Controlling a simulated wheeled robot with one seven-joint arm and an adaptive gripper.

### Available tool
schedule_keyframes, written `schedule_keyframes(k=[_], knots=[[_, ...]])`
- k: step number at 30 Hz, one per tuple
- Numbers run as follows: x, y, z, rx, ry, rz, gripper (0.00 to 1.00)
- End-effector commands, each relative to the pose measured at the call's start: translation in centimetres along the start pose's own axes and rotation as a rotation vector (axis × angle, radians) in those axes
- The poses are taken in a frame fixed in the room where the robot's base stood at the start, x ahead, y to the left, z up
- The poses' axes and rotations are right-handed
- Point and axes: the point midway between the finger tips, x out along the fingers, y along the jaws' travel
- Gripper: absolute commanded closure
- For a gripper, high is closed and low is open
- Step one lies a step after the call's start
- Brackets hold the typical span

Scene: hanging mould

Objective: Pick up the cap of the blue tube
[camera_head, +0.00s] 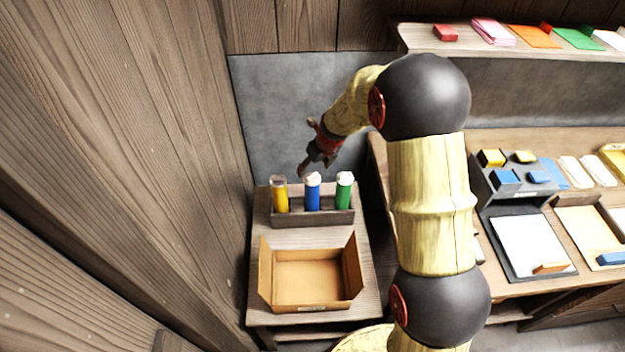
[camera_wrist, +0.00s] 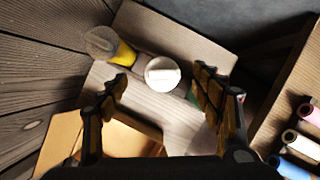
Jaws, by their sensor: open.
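The blue tube (camera_head: 312,197) stands upright in the middle of a wooden rack (camera_head: 333,217), between a yellow tube (camera_head: 280,197) and a green tube (camera_head: 344,194). Its white cap (camera_head: 313,178) is on its top. My gripper (camera_head: 303,171) is above and just behind the tubes, pointing down. In the wrist view the white cap (camera_wrist: 162,74) shows from above, between the two spread fingers of my gripper (camera_wrist: 161,79), with a gap on both sides. The fingers hold nothing. The blue body is hidden under the cap there. The right finger mostly hides the green tube.
An open cardboard box (camera_head: 308,279) sits in front of the rack on the small table (camera_head: 259,222). A wooden wall (camera_head: 130,130) rises close on the left. A desk with trays and a dark organiser (camera_head: 512,187) stands on the right, below a shelf (camera_head: 480,52).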

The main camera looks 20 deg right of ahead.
Motion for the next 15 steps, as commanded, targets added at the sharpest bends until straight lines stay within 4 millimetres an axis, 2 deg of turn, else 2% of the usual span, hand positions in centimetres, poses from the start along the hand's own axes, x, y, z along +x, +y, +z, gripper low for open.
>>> schedule_keyframes(k=[1,8,12,15], knots=[[0.8,0.0,-0.2,0.000,0.002,0.001,0.34],[2.6,-0.2,-0.6,-0.002,0.001,0.000,0.34],[4.7,-0.4,-1.3,-0.002,0.002,0.000,0.34],[5.9,-0.3,-1.1,-0.003,0.001,0.001,0.34]])
